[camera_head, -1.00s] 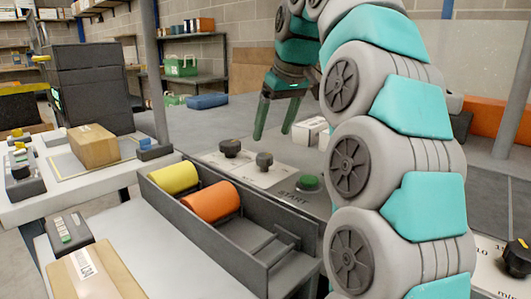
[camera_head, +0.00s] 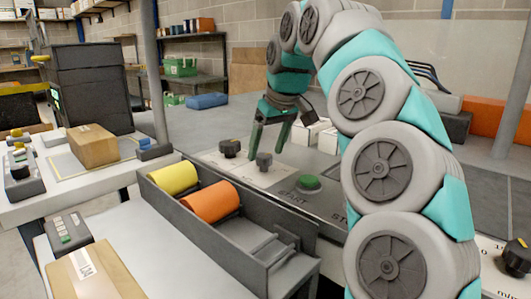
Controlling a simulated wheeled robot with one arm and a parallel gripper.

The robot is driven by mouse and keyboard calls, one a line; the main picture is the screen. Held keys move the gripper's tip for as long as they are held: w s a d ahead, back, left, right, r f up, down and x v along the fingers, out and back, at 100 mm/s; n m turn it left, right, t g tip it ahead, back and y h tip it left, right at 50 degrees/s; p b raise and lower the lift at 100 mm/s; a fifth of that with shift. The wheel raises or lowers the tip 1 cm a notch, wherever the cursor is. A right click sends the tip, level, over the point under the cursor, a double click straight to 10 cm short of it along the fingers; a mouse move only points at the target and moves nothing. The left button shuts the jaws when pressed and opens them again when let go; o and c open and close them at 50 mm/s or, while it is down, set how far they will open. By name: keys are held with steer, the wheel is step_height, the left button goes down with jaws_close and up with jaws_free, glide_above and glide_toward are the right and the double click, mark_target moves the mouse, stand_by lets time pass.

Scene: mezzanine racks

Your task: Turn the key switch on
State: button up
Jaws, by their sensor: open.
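A light control plate (camera_head: 242,170) is set in the grey panel and carries two knob-like switches. One is a dark round knob (camera_head: 230,148) on the left. The other is a smaller grey switch (camera_head: 264,161) right of it; it looks like the key switch, but its marks are too small to read. My gripper (camera_head: 266,151) points down with its two green fingers apart. The fingertips appear at either side of the smaller switch's top; I cannot tell whether they touch it. The gripper holds nothing that I can see.
A green START button (camera_head: 309,182) sits right of the plate. A dark tray (camera_head: 240,240) with yellow and orange rolls is in front. White boxes (camera_head: 312,131) stand behind the gripper. Another dark knob (camera_head: 517,257) is at far right.

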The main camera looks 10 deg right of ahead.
steer(key=shift+x, duration=0.9)
jaws_close()
